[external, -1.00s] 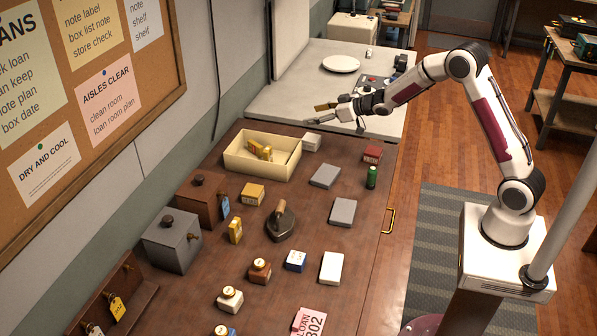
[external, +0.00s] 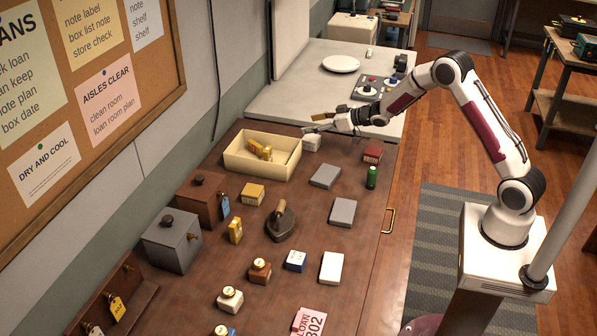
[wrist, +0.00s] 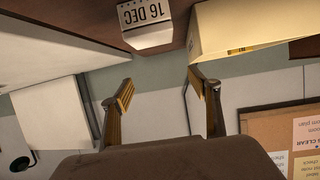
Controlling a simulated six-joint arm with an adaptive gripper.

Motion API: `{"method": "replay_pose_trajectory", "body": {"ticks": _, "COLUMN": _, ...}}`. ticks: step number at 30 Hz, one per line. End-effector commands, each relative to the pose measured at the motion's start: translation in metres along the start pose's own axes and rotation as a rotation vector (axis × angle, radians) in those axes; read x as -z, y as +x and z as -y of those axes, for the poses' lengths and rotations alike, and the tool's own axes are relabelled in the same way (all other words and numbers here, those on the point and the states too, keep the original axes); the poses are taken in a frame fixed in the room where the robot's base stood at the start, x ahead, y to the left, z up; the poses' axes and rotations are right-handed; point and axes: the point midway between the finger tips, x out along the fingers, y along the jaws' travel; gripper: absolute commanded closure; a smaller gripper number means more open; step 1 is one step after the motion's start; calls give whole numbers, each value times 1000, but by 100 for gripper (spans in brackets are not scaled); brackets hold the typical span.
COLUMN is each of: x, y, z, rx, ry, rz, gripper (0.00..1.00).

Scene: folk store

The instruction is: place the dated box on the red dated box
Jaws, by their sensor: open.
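The pale dated box (external: 312,142), marked "16 DEC" on the face seen in the wrist view (wrist: 148,38), stands on the brown table beside the cream tray. The red dated box (external: 373,155) stands to its right, near the table's right edge; any date on it is too small to read. My gripper (external: 314,124) is open and empty just above the pale box in the external view, apart from it. In the wrist view, the open fingers (wrist: 158,88) are spread, and the pale box lies beyond them at the top of the picture.
The cream tray (external: 237,163) holds yellow items, left of the pale box. A green bottle (external: 372,177) stands just in front of the red box. Grey flat boxes (external: 325,176) and a dark iron (external: 281,225) stand further forward. A light counter (external: 290,95) adjoins behind.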

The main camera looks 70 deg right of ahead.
Motion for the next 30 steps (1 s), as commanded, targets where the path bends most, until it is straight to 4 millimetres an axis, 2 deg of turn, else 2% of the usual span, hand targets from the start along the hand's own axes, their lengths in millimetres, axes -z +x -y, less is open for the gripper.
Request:
{"method": "replay_pose_trajectory", "body": {"ticks": 6, "x": -17, "y": 7, "z": 0, "rx": 0, "ry": 1, "rz": 1, "gripper": 39}}
{"method": "replay_pose_trajectory", "body": {"ticks": 23, "x": -24, "y": 10, "z": 0, "rx": 0, "ry": 1, "rz": 0, "gripper": 39}}
{"method": "replay_pose_trajectory", "body": {"ticks": 30, "x": -45, "y": 18, "z": 0, "rx": 0, "ry": 1, "rz": 2, "gripper": 39}}
